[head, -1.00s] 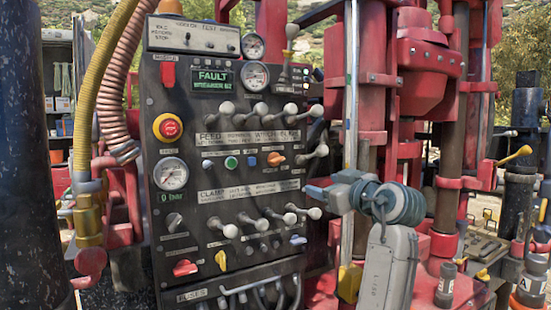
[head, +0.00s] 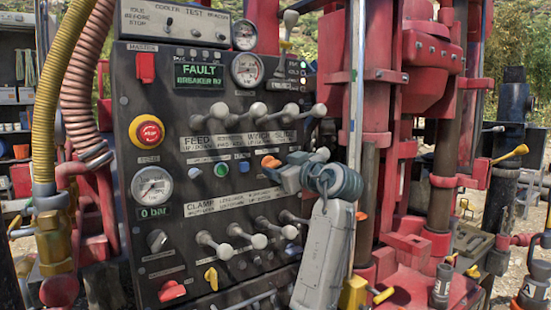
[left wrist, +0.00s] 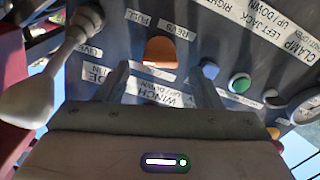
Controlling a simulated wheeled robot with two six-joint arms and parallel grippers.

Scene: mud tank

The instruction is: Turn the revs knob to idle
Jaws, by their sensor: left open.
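The orange revs knob (head: 269,161) sits on the dark control panel (head: 205,175), just beyond my left gripper's fingertips in the head view. In the left wrist view the orange knob (left wrist: 160,52) shows upside down, with "REVS" and "FULL" labels beside it. My left gripper (head: 282,173) is open and empty, pointing at the panel. In the left wrist view its two fingers (left wrist: 160,85) stand apart, with the knob a little beyond them and between their lines. I cannot tell whether either finger touches the panel. My right gripper is not in view.
White ball-ended levers (head: 258,111) stick out above the knob, more levers (head: 240,233) below. A large lever ball (left wrist: 28,102) is close in the left wrist view. A blue button (left wrist: 210,70) and green button (left wrist: 240,83) sit beside the knob. A red emergency stop (head: 147,131) is left.

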